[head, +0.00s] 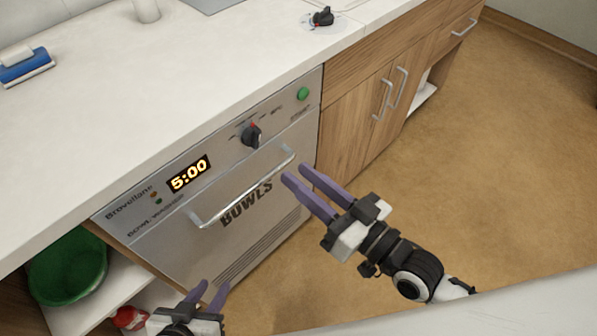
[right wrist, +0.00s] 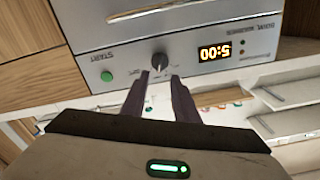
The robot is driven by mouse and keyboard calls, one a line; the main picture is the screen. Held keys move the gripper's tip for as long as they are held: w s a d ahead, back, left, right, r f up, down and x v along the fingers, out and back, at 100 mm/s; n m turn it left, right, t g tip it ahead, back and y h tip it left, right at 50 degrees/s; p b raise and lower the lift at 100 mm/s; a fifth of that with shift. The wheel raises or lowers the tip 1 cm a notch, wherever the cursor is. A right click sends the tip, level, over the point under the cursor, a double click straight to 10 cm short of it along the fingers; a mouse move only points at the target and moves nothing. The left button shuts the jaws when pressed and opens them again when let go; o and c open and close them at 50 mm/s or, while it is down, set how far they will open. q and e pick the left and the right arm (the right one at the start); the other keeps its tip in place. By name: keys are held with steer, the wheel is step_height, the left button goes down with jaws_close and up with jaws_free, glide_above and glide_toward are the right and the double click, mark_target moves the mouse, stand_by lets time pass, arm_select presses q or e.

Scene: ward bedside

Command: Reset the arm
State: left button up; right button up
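My right gripper (head: 294,176) is in front of the bowl washer (head: 150,205), near the right end of its door handle (head: 245,188). Its two purple fingers are apart with nothing between them. In the right wrist view the fingers (right wrist: 160,78) point toward the washer's dark dial (right wrist: 159,62), with a gap between them. I cannot tell from these views that they touch anything. My left gripper (head: 211,290) is at the bottom edge of the head view, low in front of the washer. Its purple fingers are apart and look empty. The washer door is shut and its display (head: 188,174) reads 5:00.
A green bowl (head: 68,268) is on the lower left shelf. Wooden cabinets (head: 350,130) stand at right. The floor (head: 480,150) on the right is clear.

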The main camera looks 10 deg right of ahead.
stand_by(0.3)
steer(key=s+d+f+g+h+p, duration=0.1)
steer(key=s+d+f+g+h, duration=0.2)
steer(key=f, duration=0.7)
steer(key=s+d+f+m+g+h+p, duration=0.1)
steer(key=s+d+f+g+h, duration=0.2)
steer(key=s+d+f+h, duration=0.2)
steer(key=s+d+f, duration=0.1)
steer(key=s+f, duration=0.2)
steer(key=f, duration=0.2)
steer(key=shift+s, duration=0.2)
